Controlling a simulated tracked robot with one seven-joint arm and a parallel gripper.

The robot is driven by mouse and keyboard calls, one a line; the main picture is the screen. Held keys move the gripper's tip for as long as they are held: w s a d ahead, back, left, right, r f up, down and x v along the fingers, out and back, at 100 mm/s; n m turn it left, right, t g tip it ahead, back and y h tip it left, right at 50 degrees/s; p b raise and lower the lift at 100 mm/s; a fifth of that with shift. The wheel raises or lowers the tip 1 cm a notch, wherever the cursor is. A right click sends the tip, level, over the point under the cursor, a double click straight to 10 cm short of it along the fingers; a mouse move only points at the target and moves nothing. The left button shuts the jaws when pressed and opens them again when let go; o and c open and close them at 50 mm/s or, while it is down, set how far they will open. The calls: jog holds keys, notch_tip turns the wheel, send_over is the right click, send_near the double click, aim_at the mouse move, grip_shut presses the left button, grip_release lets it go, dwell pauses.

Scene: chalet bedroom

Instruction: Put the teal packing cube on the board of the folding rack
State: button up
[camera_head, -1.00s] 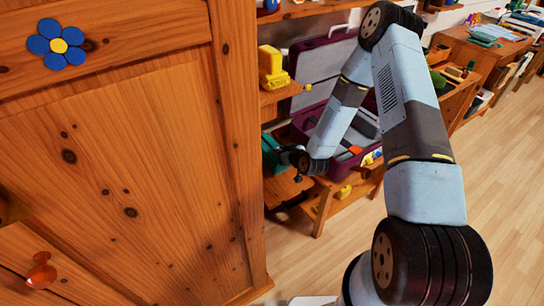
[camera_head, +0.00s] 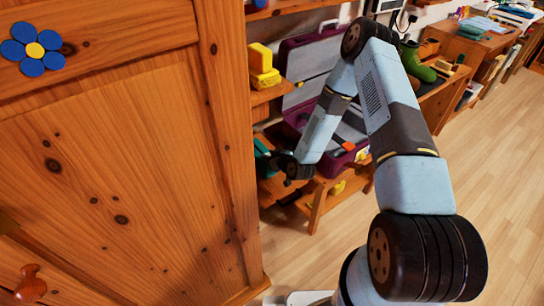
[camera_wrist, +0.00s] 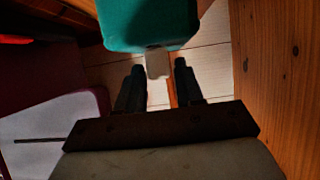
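The teal packing cube (camera_wrist: 148,22) fills the top middle of the wrist view, with a pale tab (camera_wrist: 158,64) on its near side. Light floorboards show past the cube. In the head view a small part of the cube (camera_head: 262,147) shows at the wardrobe's edge, just left of my gripper (camera_head: 286,168). The wardrobe hides the rest.
A large wooden wardrobe (camera_head: 120,170) fills the left and stands close beside my gripper. An open purple case (camera_head: 295,112) with things in it lies behind my forearm. A yellow object (camera_head: 262,68) sits on a shelf. Green boots (camera_head: 415,62) stand farther back. The floor (camera_head: 500,190) at right is clear.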

jog(key=shift+o, duration=1)
jog(key=shift+d, duration=0.1)
jog(key=v, duration=1.2)
jog(key=w+d+r+g+h, duration=0.1)
jog(key=w+d+r+h, duration=0.15)
jog(key=r, duration=0.45)
jog(key=w+d+r+g+h, duration=0.1)
jog(key=w+d+r, duration=0.2)
jog(key=r, duration=0.4)
jog(key=s+d+r+m+h, duration=0.1)
jog(key=s+d+r, duration=0.15)
jog(key=r, duration=0.55)
jog(key=s+d+r+h, duration=0.15)
jog(key=d+r, duration=0.25)
jog(key=r, duration=0.4)
jog(key=s+d+r+m+g+h, duration=0.2)
jog(key=s+d+r+m, duration=0.1)
jog(key=s+r, duration=0.9)
jog(key=s+r+m, duration=0.1)
jog(key=s+r, duration=0.3)
jog(key=s, duration=0.4)
jog(key=s+d+r+m+g, duration=0.1)
jog(key=s+r, duration=0.3)
jog(key=s, duration=0.3)
jog(key=shift+s+m+y, duration=0.4)
